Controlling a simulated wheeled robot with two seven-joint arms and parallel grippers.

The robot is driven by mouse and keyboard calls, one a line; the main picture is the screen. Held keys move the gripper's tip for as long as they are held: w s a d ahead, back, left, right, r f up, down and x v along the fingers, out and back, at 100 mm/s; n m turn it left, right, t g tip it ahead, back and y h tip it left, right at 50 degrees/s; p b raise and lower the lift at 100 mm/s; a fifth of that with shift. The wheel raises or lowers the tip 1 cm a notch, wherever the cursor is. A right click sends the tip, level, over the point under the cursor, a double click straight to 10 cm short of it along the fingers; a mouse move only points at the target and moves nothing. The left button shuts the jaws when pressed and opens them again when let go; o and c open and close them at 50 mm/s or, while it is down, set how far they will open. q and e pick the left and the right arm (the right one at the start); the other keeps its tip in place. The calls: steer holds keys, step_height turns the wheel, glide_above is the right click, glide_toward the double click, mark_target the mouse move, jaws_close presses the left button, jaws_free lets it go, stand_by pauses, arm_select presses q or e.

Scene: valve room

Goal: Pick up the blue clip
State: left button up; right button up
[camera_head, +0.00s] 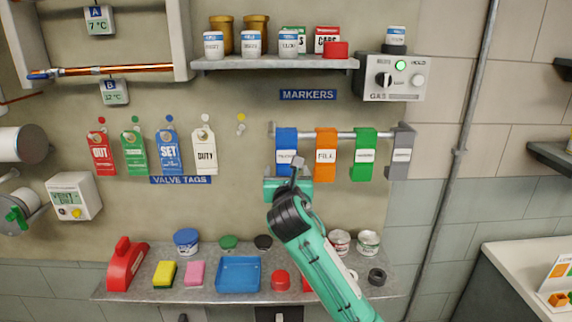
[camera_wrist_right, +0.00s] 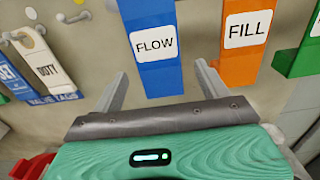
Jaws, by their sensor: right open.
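The blue clip (camera_head: 287,146) hangs on a metal rail at the left end of a row of coloured clips, under the MARKERS sign. It carries a white label, which reads FLOW in the right wrist view (camera_wrist_right: 155,45). My right gripper (camera_head: 292,166) is just below and in front of the blue clip. In the right wrist view its two fingers (camera_wrist_right: 160,85) stand apart, with the blue clip beyond and between them, and nothing is held. My left gripper is in neither view.
The orange FILL clip (camera_head: 326,155) hangs close to the right, then a green clip (camera_head: 364,155) and a grey clip (camera_head: 400,155). Valve tags hang at the left. A shelf (camera_head: 275,63) is above; a lower shelf (camera_head: 140,291) holds a blue tray (camera_head: 238,274) and cans.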

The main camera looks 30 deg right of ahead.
mark_target(286, 170)
steer(key=p+x, duration=0.2)
steer(key=x, duration=0.2)
steer(key=shift+w+d+f, duration=0.15)
steer(key=shift+w+f, duration=0.05)
steer(key=shift+w, duration=0.1)
steer(key=shift+w+d+f, duration=0.1)
steer(key=shift+w+d, duration=0.05)
steer(key=shift+w, duration=0.15)
steer(key=c, duration=1.1)
